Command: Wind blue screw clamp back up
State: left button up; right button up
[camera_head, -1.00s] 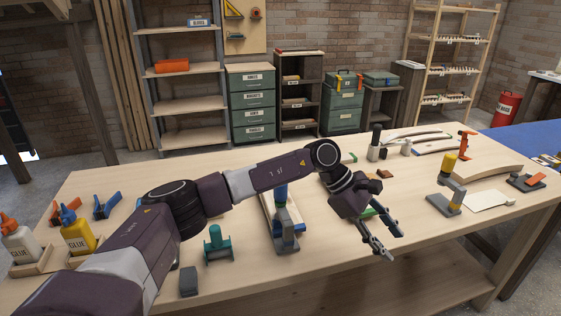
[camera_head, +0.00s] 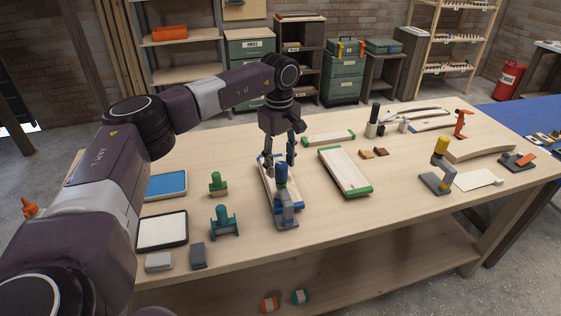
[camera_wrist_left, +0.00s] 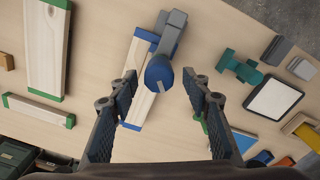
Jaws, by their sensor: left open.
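The blue screw clamp (camera_head: 284,200) stands on the table at the near end of a pale board with blue ends (camera_head: 266,190). It has a blue knob (camera_head: 281,173) on top and a grey-blue frame. In the left wrist view the clamp's blue knob (camera_wrist_left: 159,73) sits between and just beyond my fingertips, over the blue-ended board (camera_wrist_left: 138,84). My left gripper (camera_head: 279,164) points down at the knob with its fingers apart, one on each side; it also shows open in the left wrist view (camera_wrist_left: 164,86). No contact with the knob is visible. My right gripper is not in view.
A green-ended board (camera_head: 345,171) lies right of the clamp. A teal stamp-like tool (camera_head: 224,222) and a green one (camera_head: 217,184) stand to its left, near a white pad (camera_head: 162,231). A yellow-topped clamp (camera_head: 438,167) stands farther right. Bare table lies in front.

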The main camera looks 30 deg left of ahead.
pick_arm(q)
jog(key=shift+f, duration=0.55)
jog(key=shift+c, duration=0.4)
jog(key=shift+d, duration=0.1)
jog(key=c, duration=1.1)
jog(key=shift+n, duration=0.3)
